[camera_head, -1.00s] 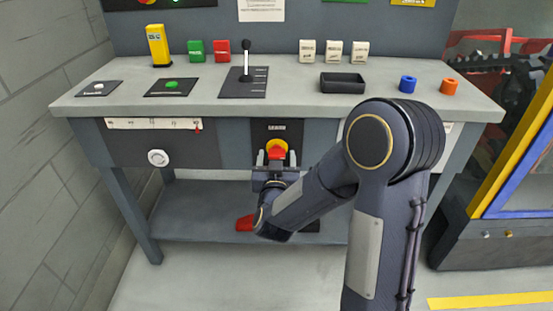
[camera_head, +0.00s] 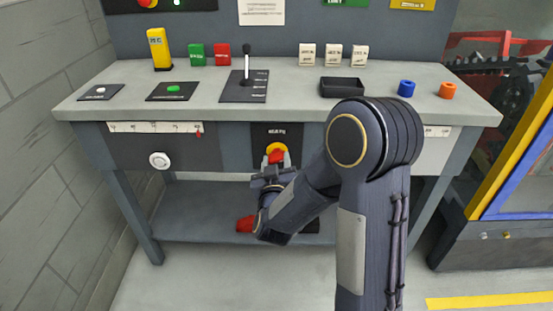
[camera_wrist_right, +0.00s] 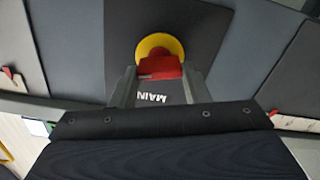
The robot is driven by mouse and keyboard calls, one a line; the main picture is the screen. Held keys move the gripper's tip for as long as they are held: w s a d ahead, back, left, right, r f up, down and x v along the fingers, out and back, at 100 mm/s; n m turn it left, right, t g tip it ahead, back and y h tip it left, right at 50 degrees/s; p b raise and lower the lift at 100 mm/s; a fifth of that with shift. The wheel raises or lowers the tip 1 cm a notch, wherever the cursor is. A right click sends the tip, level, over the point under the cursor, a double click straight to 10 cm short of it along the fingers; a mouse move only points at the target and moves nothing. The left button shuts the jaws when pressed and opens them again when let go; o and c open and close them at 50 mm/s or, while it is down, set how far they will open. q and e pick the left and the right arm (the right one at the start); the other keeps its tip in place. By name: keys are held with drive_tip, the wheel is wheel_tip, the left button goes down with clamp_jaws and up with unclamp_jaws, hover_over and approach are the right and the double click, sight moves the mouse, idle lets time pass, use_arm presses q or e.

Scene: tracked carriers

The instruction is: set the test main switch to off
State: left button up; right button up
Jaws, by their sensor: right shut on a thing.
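The main switch has a red handle on a yellow disc (camera_head: 277,150), set on a dark panel on the front of the bench. In the right wrist view its red handle (camera_wrist_right: 160,67) sits between the two fingers, under the yellow disc (camera_wrist_right: 160,46), with the word MAIN on the panel. My right gripper (camera_head: 277,166) is shut on the red handle; in the wrist view its fingers (camera_wrist_right: 158,88) flank the handle. The handle's lower part is partly hidden by the gripper. My left gripper is not in view.
A white knob (camera_head: 159,160) is left of the switch. A red object (camera_head: 245,224) lies on the lower shelf.

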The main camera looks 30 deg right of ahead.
drive_tip(key=n+p, duration=0.2)
drive_tip(key=n, duration=0.1)
drive_tip(key=shift+a+r+n, duration=0.1)
drive_tip(key=shift+a+n, duration=0.05)
drive_tip(key=shift+n, duration=0.25)
drive_tip(key=n+p, duration=0.2)
drive_tip(key=n, duration=0.1)
drive_tip(key=shift+n, duration=0.3)
drive_tip(key=n+p, duration=0.2)
drive_tip(key=n, duration=0.1)
drive_tip(key=shift+w+n, duration=0.1)
drive_tip(key=shift+n, duration=0.2)
drive_tip(key=shift+f+n+p, duration=0.25)
drive_tip(key=shift+n+p, duration=0.75)
drive_tip(key=shift+n, duration=0.9)
drive_tip(key=shift+f, duration=0.1)
drive_tip(key=o, duration=1)
